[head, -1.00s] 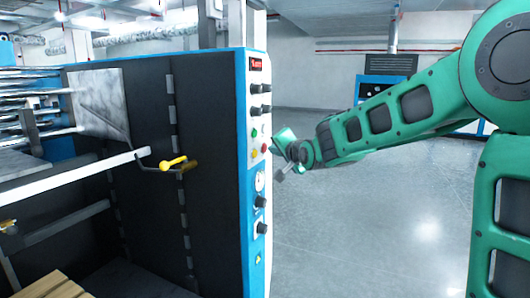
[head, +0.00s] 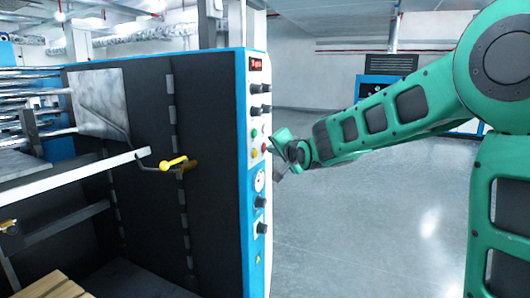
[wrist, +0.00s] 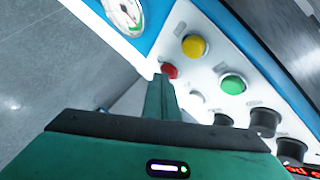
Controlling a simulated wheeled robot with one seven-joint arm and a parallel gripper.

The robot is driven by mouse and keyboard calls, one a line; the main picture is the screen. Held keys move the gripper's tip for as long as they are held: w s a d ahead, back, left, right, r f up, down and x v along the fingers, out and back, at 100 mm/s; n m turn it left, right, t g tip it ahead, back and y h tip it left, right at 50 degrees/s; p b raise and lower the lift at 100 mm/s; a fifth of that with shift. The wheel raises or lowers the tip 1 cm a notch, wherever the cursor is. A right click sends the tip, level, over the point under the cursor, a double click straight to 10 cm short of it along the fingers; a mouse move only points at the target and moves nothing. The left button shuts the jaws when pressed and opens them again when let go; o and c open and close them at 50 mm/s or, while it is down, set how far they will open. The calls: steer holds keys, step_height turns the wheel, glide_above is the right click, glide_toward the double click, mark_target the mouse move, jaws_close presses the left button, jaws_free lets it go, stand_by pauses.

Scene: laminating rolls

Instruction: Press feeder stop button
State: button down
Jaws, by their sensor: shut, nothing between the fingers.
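The control panel (head: 257,110) is the narrow white, blue-edged face of the machine. In the wrist view a red button (wrist: 169,70) sits low on the panel, beside a yellow button (wrist: 194,46) and a green button (wrist: 233,84). The red button also shows small near the panel's right edge in the head view (head: 264,148). My gripper (wrist: 161,82) is shut and empty, with its fingertips right at the red button and partly over its lower edge. I cannot tell whether they touch. In the head view my gripper (head: 279,169) is close beside the panel's right edge.
A dial gauge (wrist: 122,14) and several black knobs (wrist: 265,121) are on the same panel. A lever with a yellow handle (head: 174,163) sticks out from the machine's dark side. Open grey floor (head: 350,230) lies right of the panel.

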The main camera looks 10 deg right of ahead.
stand_by(0.5)
steer(key=shift+s+d, duration=0.45)
steer(key=shift+d, duration=0.15)
steer(key=s+d, duration=0.1)
steer(key=d, duration=0.1)
steer(key=s+d, duration=0.2)
stand_by(0.5)
stand_by(0.3)
